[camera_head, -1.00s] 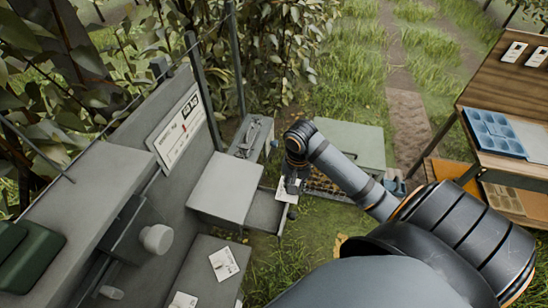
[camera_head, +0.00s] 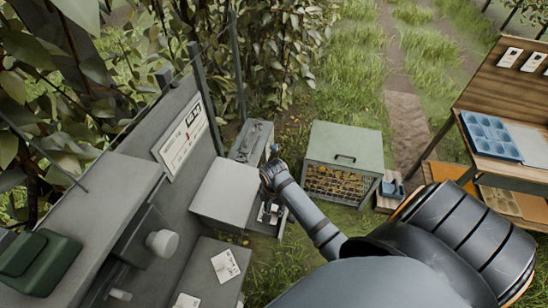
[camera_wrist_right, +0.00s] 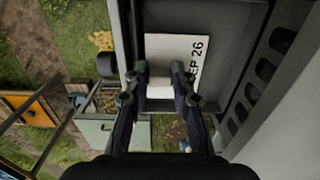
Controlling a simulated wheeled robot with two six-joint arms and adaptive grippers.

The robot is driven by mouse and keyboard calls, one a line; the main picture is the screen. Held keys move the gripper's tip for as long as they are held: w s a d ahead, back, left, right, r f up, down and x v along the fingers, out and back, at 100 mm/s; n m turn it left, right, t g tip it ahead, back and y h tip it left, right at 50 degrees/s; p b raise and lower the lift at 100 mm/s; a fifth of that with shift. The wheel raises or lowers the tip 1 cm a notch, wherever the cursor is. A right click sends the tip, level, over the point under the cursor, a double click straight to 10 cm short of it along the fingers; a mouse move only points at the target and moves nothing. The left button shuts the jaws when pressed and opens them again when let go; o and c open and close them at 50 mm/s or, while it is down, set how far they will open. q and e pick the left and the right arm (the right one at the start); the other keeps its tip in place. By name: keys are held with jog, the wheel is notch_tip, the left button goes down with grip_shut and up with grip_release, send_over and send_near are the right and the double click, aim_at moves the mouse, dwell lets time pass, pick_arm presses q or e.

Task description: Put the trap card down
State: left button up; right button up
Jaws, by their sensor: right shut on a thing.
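The trap card (camera_wrist_right: 178,48) is a white card with black print ending "EP 26" in the right wrist view. My right gripper (camera_wrist_right: 160,75) is shut on it, with a pale block showing between the fingertips. The card is over or inside a grey open drawer (camera_wrist_right: 122,30); I cannot tell whether it touches the bottom. In the head view my right gripper (camera_head: 270,212) is at the drawer below the grey cabinet top (camera_head: 224,192), and my arm hides most of the drawer. My left gripper is not in view.
A green-grey box with a mesh front (camera_head: 345,143) stands on the grass to the right. A wooden bench with a blue tray (camera_head: 490,136) is at far right. A grey shelf (camera_head: 205,275) with white cards is below the cabinet. A grey post (camera_head: 237,60) rises behind.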

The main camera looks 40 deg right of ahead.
jog(key=shift+f, duration=0.1)
jog(key=shift+f, duration=0.4)
jog(key=shift+f, duration=0.1)
